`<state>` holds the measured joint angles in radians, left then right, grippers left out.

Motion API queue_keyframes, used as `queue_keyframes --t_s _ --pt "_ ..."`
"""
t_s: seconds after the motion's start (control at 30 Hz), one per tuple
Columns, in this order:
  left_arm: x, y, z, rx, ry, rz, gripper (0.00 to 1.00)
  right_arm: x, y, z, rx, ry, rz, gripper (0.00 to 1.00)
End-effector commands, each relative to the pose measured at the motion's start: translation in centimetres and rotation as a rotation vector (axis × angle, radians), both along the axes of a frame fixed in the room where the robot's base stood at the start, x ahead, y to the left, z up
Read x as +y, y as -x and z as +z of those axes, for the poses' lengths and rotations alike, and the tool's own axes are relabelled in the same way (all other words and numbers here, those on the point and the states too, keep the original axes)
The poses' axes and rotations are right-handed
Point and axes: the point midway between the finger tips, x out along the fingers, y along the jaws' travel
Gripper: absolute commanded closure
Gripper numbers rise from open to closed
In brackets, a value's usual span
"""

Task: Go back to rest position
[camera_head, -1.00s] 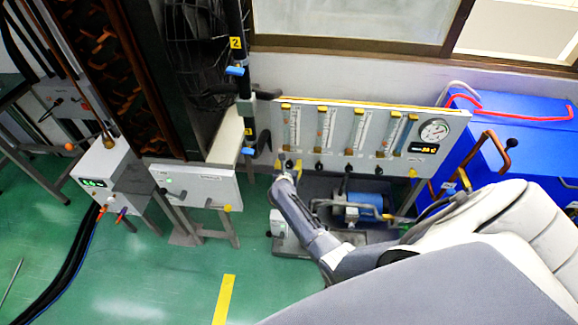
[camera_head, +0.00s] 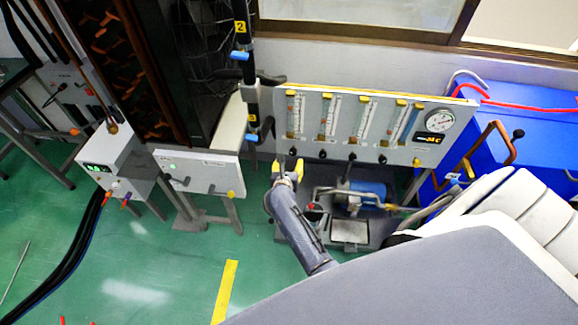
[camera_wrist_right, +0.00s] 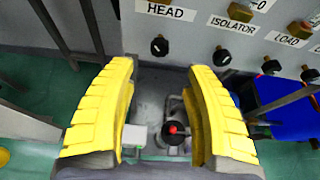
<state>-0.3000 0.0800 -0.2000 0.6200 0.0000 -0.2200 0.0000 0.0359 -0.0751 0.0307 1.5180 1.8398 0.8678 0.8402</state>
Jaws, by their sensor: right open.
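My right gripper (camera_head: 288,168) is at the lower left corner of the grey flowmeter panel (camera_head: 375,125) in the head view. It is open, with nothing between its yellow fingers. In the right wrist view the gripper (camera_wrist_right: 162,100) points at the panel's lower edge, below the black knobs (camera_wrist_right: 160,46) labelled HEAD and ISOLATOR. A red-topped part shows between the fingers, lower down and apart from them. My left gripper is not in view.
A blue cabinet (camera_head: 500,125) with a brown curved handle stands at the right. A pump unit (camera_head: 358,195) sits below the panel. A white control box (camera_head: 105,155) and a grey box (camera_head: 198,174) are at the left.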

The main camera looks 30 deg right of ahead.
Motion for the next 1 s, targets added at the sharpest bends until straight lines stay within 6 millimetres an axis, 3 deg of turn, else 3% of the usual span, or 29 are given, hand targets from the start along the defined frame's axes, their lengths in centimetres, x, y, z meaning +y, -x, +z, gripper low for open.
queue_keyframes --t_s 0.73,0.87,1.0 --pt "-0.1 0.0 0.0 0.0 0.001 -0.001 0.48 0.6 0.3 0.5 0.019 0.039 0.029 0.48" --pt "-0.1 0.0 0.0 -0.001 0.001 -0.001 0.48 1.0 -0.8 1.8 0.078 0.272 0.153 0.48" --pt "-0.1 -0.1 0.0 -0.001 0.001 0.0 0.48 3.3 -2.0 1.0 0.217 0.651 0.356 0.48"
